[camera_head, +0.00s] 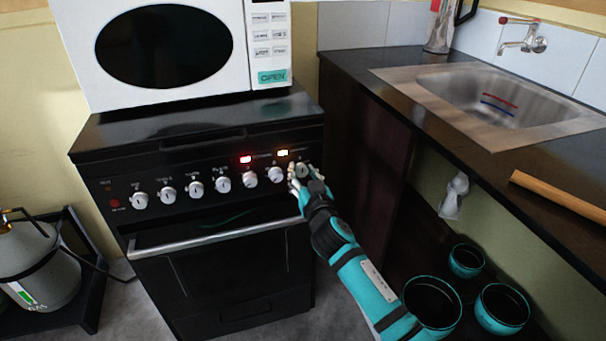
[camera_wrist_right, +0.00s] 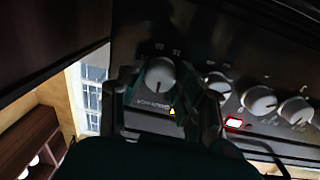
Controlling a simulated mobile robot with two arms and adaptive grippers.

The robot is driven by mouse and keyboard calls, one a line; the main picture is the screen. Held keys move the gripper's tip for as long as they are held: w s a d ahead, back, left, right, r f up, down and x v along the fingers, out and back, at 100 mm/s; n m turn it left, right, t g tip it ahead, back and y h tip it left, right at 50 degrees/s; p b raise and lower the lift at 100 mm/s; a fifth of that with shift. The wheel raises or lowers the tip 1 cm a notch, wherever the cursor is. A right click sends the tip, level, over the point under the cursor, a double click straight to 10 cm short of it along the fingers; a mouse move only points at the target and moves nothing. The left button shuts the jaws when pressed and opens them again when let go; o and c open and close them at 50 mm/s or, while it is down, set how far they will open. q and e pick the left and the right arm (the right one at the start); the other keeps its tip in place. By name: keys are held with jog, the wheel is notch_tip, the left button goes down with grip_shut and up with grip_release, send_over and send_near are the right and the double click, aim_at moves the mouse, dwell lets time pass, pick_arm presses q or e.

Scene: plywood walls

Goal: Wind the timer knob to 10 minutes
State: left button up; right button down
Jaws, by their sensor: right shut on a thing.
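The black stove (camera_head: 220,210) has a row of several white knobs on its front panel. The timer knob (camera_head: 302,170) seems to be the one at the far right end of the row, partly hidden by my right gripper (camera_head: 299,176). In the right wrist view this knob (camera_wrist_right: 159,76) sits between the two fingers of my right gripper (camera_wrist_right: 165,95), which is shut on it. My left gripper is not in view.
A white microwave (camera_head: 262,75) stands on the stove. The counter with a sink (camera_head: 440,95) is at the right, with several teal pots (camera_head: 467,262) below. A gas cylinder (camera_head: 40,265) stands at the left.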

dwell(0.6)
jog(key=c, duration=0.9)
grip_release()
jog(key=shift+c, duration=0.2)
jog(key=v, duration=1.2)
